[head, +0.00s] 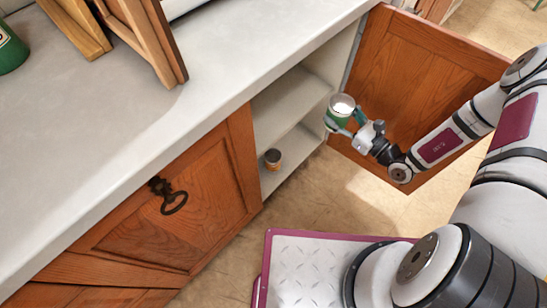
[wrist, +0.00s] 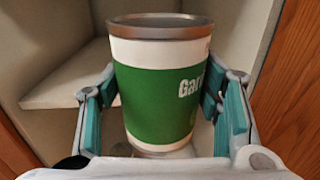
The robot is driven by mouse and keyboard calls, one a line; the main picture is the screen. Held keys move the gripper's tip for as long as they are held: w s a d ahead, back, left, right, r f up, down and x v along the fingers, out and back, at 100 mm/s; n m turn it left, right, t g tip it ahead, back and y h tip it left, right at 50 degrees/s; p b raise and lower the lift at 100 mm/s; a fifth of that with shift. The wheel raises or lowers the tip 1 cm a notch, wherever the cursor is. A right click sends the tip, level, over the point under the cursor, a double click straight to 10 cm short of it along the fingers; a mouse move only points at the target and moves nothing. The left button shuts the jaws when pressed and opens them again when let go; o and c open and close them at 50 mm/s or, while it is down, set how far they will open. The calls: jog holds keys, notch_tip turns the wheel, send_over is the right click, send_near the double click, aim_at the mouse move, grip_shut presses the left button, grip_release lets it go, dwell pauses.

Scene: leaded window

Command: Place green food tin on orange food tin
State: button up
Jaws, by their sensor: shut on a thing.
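The green food tin (head: 340,109) is between the fingers of my gripper (head: 345,117), held upright in front of the open cabinet. In the wrist view the green tin (wrist: 158,85) fills the middle, with a white band, a green label and a metal rim. The fingers of my gripper (wrist: 162,105) stand on both sides of it. A small tin with an orange-brown label (head: 272,160), likely the orange food tin, stands on the lower shelf near its front edge. It is to the left of and lower than my gripper. It does not show in the wrist view.
The cabinet's shelves (head: 297,141) look otherwise clear where visible. The open wooden door (head: 420,75) stands right behind my gripper. A closed cabinet door (head: 170,205) is at the left, below the pale countertop (head: 120,130). The cabinet's deeper interior is partly hidden.

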jog(key=s+a+f+n+g+y+b, duration=0.1)
jog(key=s+a+f+n+g+b, duration=0.3)
jog(key=f, duration=0.8)
jog(key=s+f+m+y+b, duration=0.15)
jog(key=f+b, duration=0.45)
jog(key=f, duration=0.6)
jog(key=b, duration=0.5)
send_over(273, 155)
jog(key=shift+s+d+n, duration=0.1)
jog(key=shift+d+n, duration=0.25)
jog(key=f+b, duration=0.2)
jog(key=f, duration=0.1)
jog(key=shift+a, duration=0.35)
jog(key=shift+f, duration=0.25)
jog(key=shift+f, duration=0.1)
jog(key=shift+f, duration=0.15)
jog(key=o, duration=1.8)
jog(key=shift+c, duration=0.2)
